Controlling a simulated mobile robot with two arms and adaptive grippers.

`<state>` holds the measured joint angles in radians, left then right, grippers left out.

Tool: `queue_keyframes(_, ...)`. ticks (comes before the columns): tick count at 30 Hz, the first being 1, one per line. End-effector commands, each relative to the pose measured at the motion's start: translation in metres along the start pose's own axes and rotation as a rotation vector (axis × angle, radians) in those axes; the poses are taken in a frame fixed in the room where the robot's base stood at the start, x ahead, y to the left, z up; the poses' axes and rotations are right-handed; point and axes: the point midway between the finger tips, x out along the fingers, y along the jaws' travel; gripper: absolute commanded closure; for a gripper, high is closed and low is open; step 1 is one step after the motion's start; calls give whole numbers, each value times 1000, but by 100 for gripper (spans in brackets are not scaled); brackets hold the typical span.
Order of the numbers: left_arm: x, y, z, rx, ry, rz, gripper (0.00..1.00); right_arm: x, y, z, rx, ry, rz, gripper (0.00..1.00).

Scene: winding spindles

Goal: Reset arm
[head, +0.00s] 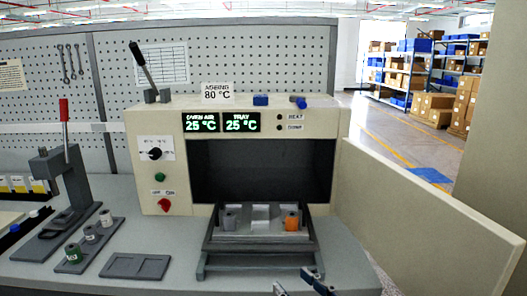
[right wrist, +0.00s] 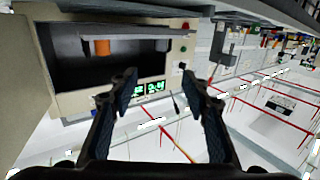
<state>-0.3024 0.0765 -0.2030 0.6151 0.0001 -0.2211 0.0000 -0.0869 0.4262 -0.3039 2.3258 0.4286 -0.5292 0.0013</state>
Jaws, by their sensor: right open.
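My right gripper (head: 298,283) is at the bottom edge of the head view, in front of the oven's tray stand, and only its fingertips show. In the right wrist view its two fingers (right wrist: 158,77) are spread apart with nothing between them. That view is turned over, with the oven (right wrist: 75,97) at its left. My left gripper is in neither view. The oven (head: 160,120) is open. Its tray (head: 262,238) sits out in front, bearing a grey spindle (head: 229,220) and an orange spindle (head: 292,221), which also shows in the right wrist view (right wrist: 102,47).
The open oven door (head: 430,205) juts out at the right. A press with a red handle (head: 64,110) stands at the left. Beside it are a rack (head: 75,262) with several spindles and an empty two-place plate (head: 135,265). A dark lever (head: 143,65) rises from the oven top.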

Motion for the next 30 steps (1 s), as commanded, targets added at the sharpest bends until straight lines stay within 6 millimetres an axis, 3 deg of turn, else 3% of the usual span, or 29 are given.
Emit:
queue_keyframes(11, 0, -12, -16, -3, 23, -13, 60, -28, 5, 80, 30, -263, 82, 57)
queue_keyframes(17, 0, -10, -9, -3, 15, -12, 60, -69, 8, 145, 67, -500, 157, 57)
queue_keyframes(21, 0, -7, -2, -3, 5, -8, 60, -124, 6, 203, 116, -738, 230, 57)
queue_keyframes(24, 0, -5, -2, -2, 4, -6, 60, -168, 2, 235, 154, -901, 280, 57)
queue_keyframes(30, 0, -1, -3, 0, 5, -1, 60, -250, -13, 274, 228, -1170, 360, 57)
